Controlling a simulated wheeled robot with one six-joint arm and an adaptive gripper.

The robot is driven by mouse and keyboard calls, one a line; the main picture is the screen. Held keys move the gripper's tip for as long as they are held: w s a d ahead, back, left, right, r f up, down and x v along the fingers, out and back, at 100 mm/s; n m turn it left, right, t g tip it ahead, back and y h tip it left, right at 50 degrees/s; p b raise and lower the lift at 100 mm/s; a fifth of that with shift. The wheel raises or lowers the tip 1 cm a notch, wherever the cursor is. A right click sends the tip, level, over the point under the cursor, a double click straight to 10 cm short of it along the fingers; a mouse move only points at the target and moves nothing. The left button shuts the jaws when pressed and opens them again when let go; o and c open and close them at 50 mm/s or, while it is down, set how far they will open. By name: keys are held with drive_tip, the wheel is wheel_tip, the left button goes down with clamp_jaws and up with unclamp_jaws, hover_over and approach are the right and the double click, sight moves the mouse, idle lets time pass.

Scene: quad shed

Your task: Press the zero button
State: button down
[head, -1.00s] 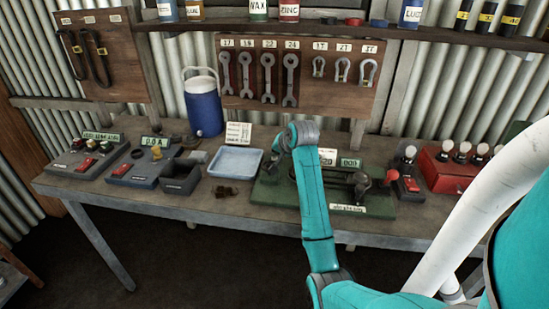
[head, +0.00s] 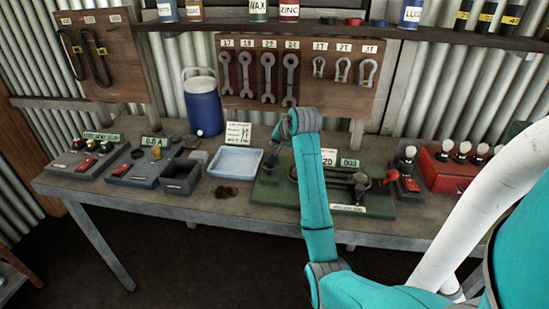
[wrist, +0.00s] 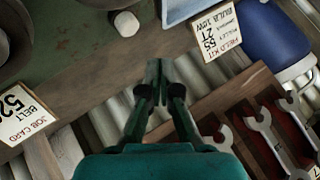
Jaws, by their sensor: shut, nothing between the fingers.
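The green bench device (head: 275,195) stands at the middle right of the bench, with a small display reading 000 (head: 349,162). In the wrist view its green surface (wrist: 85,45) fills the upper left, and a round white button (wrist: 126,23) sits near its edge. I cannot read a mark on this button, so I cannot tell whether it is the zero button. My gripper (wrist: 157,76) is shut and empty, its fingertips below and right of the white button in the picture and apart from it. In the head view my arm covers part of the device.
A job card (wrist: 28,115) stands by the device. A blue tray (head: 235,160), a field kit card (wrist: 216,42) and a blue jug (head: 204,105) are left of it. Wrenches hang on a board (head: 300,72) behind. A red lever box (head: 450,172) stands at right.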

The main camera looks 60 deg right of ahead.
drive_tip(key=shift+r, duration=1.1)
